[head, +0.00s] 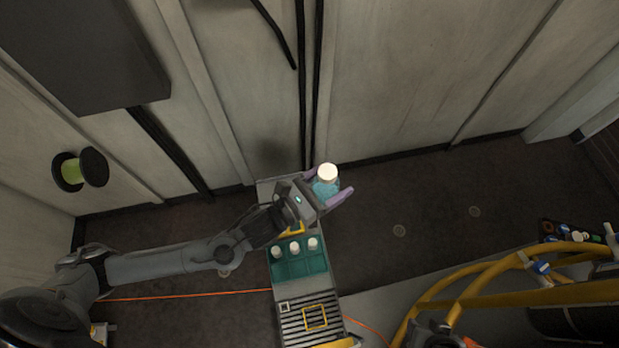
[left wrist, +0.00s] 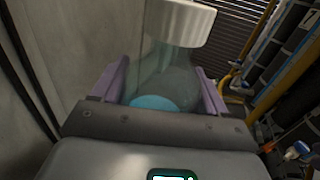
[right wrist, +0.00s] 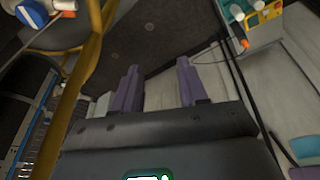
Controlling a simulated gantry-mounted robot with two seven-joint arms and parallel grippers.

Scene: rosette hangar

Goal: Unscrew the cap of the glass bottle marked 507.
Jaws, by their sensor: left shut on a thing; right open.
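A glass bottle (head: 324,190) with a bluish content and a white cap (head: 328,171) stands out beyond the far end of the narrow bench. My left gripper (head: 327,186) is shut on the bottle's body, its purple fingers on either side below the cap. In the left wrist view the bottle (left wrist: 165,75) tilts slightly, and the ribbed white cap (left wrist: 182,20) sits on its neck. No number is readable on it. My right gripper (right wrist: 158,66) is open and empty in the right wrist view, its purple fingers apart, away from the bottle.
A teal rack (head: 302,268) with several slots holds three white-capped bottles on the narrow bench. A slatted panel (head: 308,317) lies nearer. Yellow tubing (head: 480,275) curves at the right. A wall stands behind the bottle, with a spool (head: 75,170) at left.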

